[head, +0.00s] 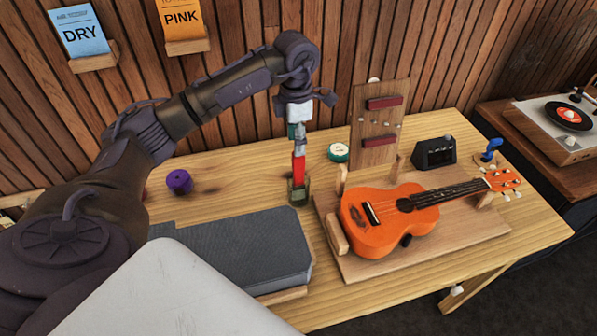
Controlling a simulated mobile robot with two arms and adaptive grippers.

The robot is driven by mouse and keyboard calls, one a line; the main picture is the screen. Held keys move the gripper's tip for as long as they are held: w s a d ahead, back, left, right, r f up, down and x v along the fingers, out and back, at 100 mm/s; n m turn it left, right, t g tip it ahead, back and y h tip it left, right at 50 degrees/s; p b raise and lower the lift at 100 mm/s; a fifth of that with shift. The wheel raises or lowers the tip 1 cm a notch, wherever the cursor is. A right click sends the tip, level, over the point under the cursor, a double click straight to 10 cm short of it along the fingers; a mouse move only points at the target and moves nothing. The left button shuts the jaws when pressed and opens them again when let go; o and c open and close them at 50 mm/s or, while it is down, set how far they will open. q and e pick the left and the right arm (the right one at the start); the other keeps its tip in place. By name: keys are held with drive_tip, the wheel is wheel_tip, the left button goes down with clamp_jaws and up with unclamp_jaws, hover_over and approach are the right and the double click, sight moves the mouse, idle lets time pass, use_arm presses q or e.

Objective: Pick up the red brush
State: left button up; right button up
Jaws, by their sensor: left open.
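The red brush (299,172) stands upright in a small glass jar (298,194) on the wooden table. Its red part shows above the jar's rim, with a silver-grey section over it. My left gripper (303,103) is right above the brush, pointing down, with its dark fingers spread to both sides. A pale block shows between the fingers; I cannot tell whether it belongs to the brush or to my gripper. Contact between gripper and brush cannot be made out. My right gripper is not in view.
An orange ukulele (380,222) lies on a wooden stand right of the jar. A grey padded block (245,248) lies in front. A purple roll (179,181) is at left, a round green-and-white tin (338,152) behind, and an upright wooden board (378,135) further right.

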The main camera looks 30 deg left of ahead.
use_arm(q)
drive_tip(key=shift+f, duration=0.65)
drive_tip(key=shift+w+a+f, duration=0.1)
drive_tip(key=shift+f, duration=0.25)
drive_tip(key=shift+f+p, duration=0.25)
drive_tip(key=shift+p, duration=0.05)
drive_tip(key=p, duration=0.2)
hover_over(299, 184)
drive_tip(key=f, duration=0.4)
drive_tip(key=shift+w+a+f, duration=0.1)
drive_tip(key=shift+w+a, duration=0.15)
drive_tip(key=shift+a, duration=0.05)
drive_tip(key=shift+f, duration=0.35)
drive_tip(key=c, duration=0.4)
clamp_jaws()
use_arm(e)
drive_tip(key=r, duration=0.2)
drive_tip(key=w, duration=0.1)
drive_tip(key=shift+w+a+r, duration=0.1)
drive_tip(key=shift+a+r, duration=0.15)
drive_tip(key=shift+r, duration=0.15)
